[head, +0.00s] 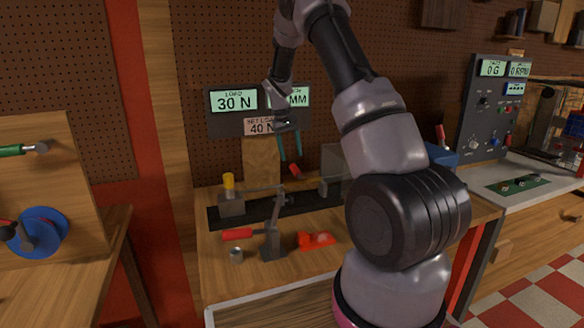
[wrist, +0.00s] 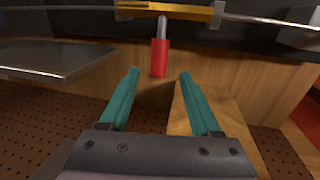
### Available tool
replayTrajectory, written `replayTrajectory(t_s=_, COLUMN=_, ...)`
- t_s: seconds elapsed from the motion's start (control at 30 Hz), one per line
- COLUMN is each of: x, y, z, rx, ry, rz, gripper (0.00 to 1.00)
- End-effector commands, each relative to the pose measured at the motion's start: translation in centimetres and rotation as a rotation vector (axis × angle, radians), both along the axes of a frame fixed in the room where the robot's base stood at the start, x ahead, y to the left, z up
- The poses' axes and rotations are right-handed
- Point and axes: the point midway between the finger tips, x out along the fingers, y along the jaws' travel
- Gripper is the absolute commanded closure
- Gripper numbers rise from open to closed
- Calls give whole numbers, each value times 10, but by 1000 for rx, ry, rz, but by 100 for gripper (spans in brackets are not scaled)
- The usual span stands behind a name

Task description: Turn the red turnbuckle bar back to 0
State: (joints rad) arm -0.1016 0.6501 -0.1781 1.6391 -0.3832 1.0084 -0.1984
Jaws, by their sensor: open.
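The red bar (head: 295,170) has a grey rod end and sits just below my gripper's tips in the head view. In the wrist view the red bar (wrist: 159,58) points toward me, lined up between the fingers, its near end about level with the tips. My gripper (head: 291,157) has teal fingers. They stand apart with nothing between them, and the wrist view shows my gripper (wrist: 160,73) with a gap on both sides of the bar. The load display (head: 234,100) reads 30 N. The MM display (head: 296,97) is partly hidden by my arm. A plate (head: 258,126) reads 40 N.
A black rail (head: 250,215) lies on the bench with a yellow-topped post (head: 229,182). A red-handled lever (head: 238,234), a small metal cup (head: 236,255) and an orange-red part (head: 316,240) are in front. A grey plate (wrist: 60,60) is left of the fingers.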

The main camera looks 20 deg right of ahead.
Motion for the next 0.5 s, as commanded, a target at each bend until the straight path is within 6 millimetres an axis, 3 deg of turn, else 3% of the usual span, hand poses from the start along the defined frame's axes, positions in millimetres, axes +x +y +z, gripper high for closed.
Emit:
replayTrajectory(t_s=0.2, x=-2, y=-8, z=-40, rx=1, ry=3, rz=-2, gripper=36)
replayTrajectory(t_s=0.5, x=-1, y=-12, z=-62, rx=1, ry=-1, rz=-1, gripper=36)
